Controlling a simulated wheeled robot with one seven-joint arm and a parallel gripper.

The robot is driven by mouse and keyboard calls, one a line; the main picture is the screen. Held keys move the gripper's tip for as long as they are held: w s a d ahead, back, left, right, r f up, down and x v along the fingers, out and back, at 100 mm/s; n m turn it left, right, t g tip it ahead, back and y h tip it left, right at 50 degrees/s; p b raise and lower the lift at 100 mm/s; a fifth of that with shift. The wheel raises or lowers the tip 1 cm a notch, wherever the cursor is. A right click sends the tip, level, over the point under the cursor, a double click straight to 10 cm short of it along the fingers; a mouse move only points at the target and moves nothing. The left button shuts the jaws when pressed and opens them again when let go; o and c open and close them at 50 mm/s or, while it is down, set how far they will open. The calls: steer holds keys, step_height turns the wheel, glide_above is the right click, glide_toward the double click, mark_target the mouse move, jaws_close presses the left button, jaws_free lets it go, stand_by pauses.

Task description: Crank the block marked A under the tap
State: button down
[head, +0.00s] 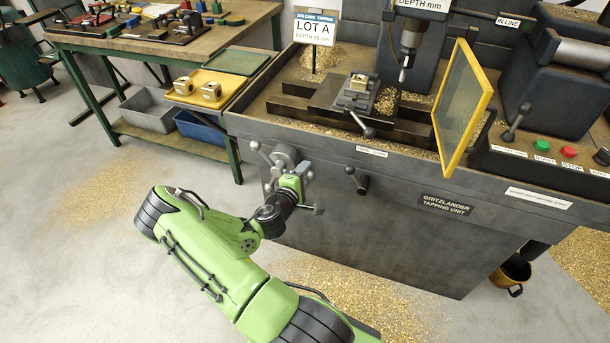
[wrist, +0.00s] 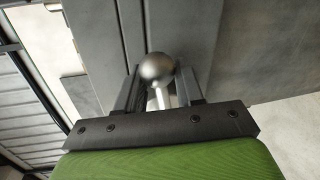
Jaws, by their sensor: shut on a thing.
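A brass block (head: 359,82) sits in the vise on the machine's slide; its marking is too small to read. The tap (head: 402,75) hangs from the spindle, to the right of the block and not over it. The crank (head: 284,156), a hub with ball-ended spokes, is on the machine's front left. My gripper (head: 305,174) is at this crank. In the wrist view, my gripper (wrist: 158,88) is shut on a spoke, with its silver ball knob (wrist: 156,67) showing between the fingers.
A yellow-framed guard (head: 464,95) stands right of the tap. Another lever (head: 357,181) sticks out right of the crank. Two brass blocks lie on a yellow tray (head: 197,100) at left. Green and red buttons (head: 569,152) are at right. Brass chips litter machine and floor.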

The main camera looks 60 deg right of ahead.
steer(key=shift+s+f, duration=0.15)
steer(key=c, duration=0.8)
jaws_free()
steer(key=p+v, duration=0.5)
steer(key=v, duration=1)
steer(key=shift+a+p, duration=0.35)
steer(key=shift+p, duration=0.05)
steer(key=shift+c, duration=0.3)
